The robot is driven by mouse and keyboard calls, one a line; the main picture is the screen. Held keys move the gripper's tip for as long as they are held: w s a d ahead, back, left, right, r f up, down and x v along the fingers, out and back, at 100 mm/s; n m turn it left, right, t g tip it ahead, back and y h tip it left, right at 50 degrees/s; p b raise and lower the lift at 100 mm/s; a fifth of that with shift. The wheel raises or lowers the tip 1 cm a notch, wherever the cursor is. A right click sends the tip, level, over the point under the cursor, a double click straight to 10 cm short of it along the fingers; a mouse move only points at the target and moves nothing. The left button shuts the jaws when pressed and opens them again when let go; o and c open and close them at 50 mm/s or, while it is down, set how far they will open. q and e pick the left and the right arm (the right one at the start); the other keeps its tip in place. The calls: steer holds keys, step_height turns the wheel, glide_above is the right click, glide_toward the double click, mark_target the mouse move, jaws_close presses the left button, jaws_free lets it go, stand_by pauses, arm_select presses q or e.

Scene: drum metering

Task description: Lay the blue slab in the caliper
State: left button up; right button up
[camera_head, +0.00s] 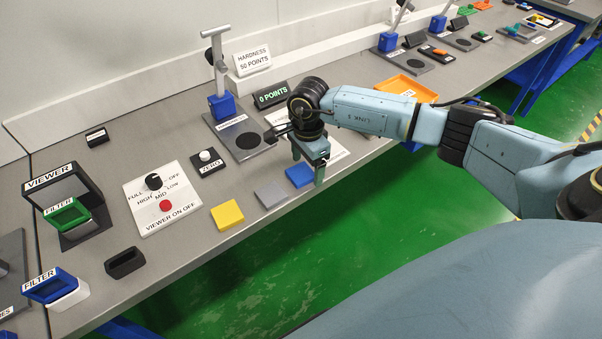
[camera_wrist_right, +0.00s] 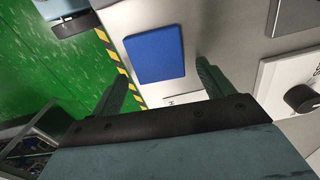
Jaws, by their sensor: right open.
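The blue slab (camera_head: 299,175) lies flat near the front edge of the grey bench, right of a grey slab (camera_head: 271,194) and a yellow slab (camera_head: 227,214). My right gripper (camera_head: 308,168) is above and close to the blue slab, fingers pointing down, open and empty. In the right wrist view the blue slab (camera_wrist_right: 155,54) shows beyond and between the two spread fingers (camera_wrist_right: 162,70), not held. I cannot make out a caliper for certain in either view. My left gripper is not in view.
A hardness stand with a blue base (camera_head: 223,106) and a "0 POINTS" display (camera_head: 271,95) stand behind my gripper. An orange tray (camera_head: 406,88) is to the right. A white switch panel (camera_head: 162,198), viewer (camera_head: 66,187) and blue filter (camera_head: 50,285) are left. The bench's front edge is close.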

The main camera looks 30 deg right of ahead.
steer(key=shift+f, duration=0.25)
steer(key=c, duration=1.2)
